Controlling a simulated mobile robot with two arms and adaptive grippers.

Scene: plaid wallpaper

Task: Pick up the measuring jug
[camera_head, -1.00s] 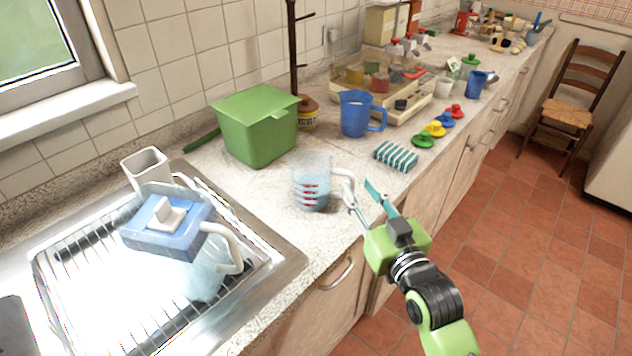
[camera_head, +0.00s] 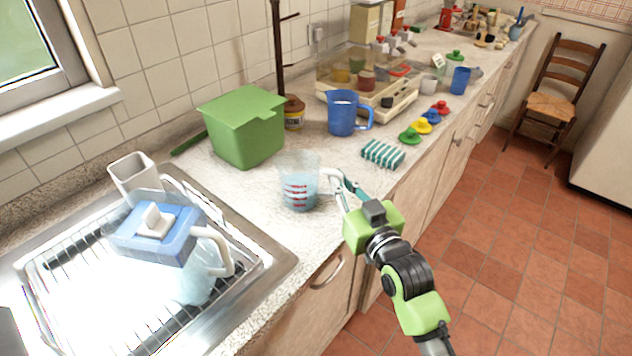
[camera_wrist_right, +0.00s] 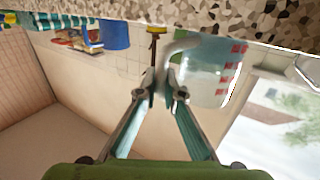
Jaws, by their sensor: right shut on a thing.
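The measuring jug (camera_head: 298,184) is clear with red markings and a white handle. It stands upright on the counter, right of the sink, in the head view. It also shows in the right wrist view (camera_wrist_right: 208,72), which is upside down. My right gripper (camera_head: 338,186) is at the jug's handle, on the side facing the counter's front edge. In the right wrist view its fingertips (camera_wrist_right: 162,84) are closed together on the handle. My left gripper is not in view.
A green box (camera_head: 243,128) stands behind the jug, and a blue jug (camera_head: 343,114) stands further along. A striped cloth (camera_head: 383,154) lies to the right. The sink rack (camera_head: 110,290) holds a blue-lidded pitcher (camera_head: 155,238) at the left.

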